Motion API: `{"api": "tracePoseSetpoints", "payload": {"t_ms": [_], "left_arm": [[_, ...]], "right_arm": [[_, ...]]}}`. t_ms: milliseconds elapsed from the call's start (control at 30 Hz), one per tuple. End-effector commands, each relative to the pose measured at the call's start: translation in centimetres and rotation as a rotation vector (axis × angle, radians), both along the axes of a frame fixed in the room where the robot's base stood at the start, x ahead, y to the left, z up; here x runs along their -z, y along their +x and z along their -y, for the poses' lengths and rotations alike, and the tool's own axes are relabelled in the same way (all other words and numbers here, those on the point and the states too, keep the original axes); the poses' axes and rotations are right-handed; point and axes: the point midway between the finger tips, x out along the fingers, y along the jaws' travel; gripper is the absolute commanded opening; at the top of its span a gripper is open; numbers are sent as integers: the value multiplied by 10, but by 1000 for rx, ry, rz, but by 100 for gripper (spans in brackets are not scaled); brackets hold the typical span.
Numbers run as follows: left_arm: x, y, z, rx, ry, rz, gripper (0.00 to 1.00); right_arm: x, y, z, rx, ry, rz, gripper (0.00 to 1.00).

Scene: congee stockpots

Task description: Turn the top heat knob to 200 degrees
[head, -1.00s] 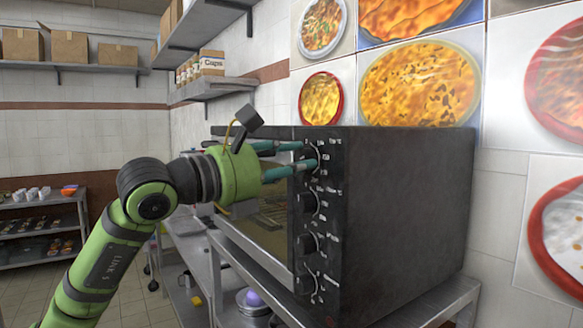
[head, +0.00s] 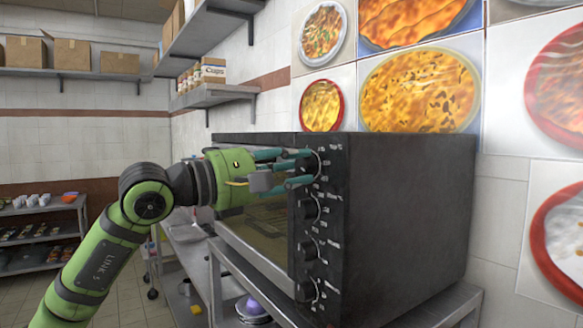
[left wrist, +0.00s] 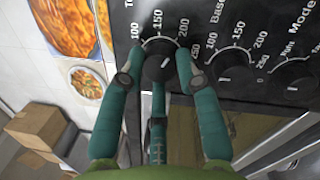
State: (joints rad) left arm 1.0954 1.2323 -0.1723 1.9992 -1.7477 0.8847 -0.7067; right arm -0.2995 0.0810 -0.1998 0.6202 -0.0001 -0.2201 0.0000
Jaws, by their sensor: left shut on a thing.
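The black oven (head: 400,220) stands on a metal table with a column of black knobs down its front panel. The top heat knob (head: 309,162) is the uppermost one. My left gripper (head: 303,169) reaches it from the left, its teal fingers shut around the knob. In the left wrist view the fingers (left wrist: 158,75) sit on both sides of the top knob (left wrist: 160,58), with a third finger below it. Marks 100, 150 and 200 show around the knob. I cannot tell exactly which mark its pointer meets. My right gripper is out of view.
The second knob (head: 308,208) and more knobs sit below the top one, close to the fingers. The metal table (head: 455,303) carries the oven. A wall shelf (head: 215,95) with boxes hangs above and behind my left arm.

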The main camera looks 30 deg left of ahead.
Motion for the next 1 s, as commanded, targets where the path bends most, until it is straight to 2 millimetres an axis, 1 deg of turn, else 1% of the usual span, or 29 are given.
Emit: {"api": "tracePoseSetpoints", "payload": {"t_ms": [300, 767, 800, 833, 867, 1000], "left_arm": [[-2, 0, -1, -2, 89, 43, 1], [-2, 0, -1, -1, 102, 48, 1], [-2, 0, -1, -1, 102, 48, 38], [-2, 0, -1, -1, 102, 48, 50], [-2, 0, -1, -1, 102, 48, 57], [-1, 0, -1, -1, 102, 45, 57]], "right_arm": [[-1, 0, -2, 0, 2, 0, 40], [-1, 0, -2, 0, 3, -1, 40], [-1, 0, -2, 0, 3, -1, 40], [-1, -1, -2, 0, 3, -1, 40], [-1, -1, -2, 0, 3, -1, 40], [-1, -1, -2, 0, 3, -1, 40]]}}
